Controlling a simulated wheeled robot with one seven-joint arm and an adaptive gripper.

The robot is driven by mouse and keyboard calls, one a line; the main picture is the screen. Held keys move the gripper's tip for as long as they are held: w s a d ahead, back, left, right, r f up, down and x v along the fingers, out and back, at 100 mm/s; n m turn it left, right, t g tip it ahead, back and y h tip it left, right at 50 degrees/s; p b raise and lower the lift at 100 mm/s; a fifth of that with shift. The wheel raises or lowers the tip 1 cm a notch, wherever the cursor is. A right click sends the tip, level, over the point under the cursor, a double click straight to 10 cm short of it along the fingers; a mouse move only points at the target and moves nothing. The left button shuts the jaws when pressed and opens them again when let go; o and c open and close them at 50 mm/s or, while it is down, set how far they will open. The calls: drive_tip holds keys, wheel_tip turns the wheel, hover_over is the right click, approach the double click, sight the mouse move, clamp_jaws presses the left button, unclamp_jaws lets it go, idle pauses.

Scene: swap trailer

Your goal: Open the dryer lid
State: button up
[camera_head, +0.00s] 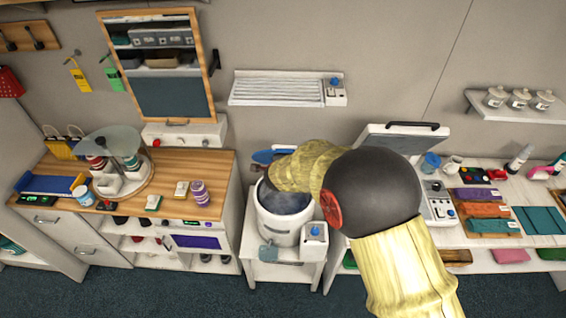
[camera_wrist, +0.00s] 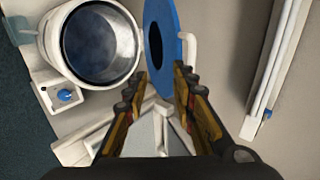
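The dryer (camera_head: 284,230) is a white round tub on a low white stand, with a dark hollow inside. Its blue lid (camera_head: 264,156) stands raised at the back of the tub, partly hidden by my arm. In the wrist view the dryer (camera_wrist: 130,78) is at upper left with its mouth uncovered. The blue lid (camera_wrist: 164,82) stands on edge beside it, with a white handle (camera_wrist: 191,50) on its right. My gripper (camera_wrist: 157,86) is open, its fingertips apart near the lid's lower edge. I cannot tell whether they touch it. The fingers are hidden in the head view.
A control box (camera_head: 315,240) with a blue knob is on the dryer's front right. A wooden-topped counter (camera_head: 225,165) stands at left. A machine with a raised lid (camera_head: 380,140) and a shelf of cloths are at right. A slatted wall unit (camera_head: 280,90) hangs above.

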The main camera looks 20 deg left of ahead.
drive_tip(key=shift+v, duration=2.25)
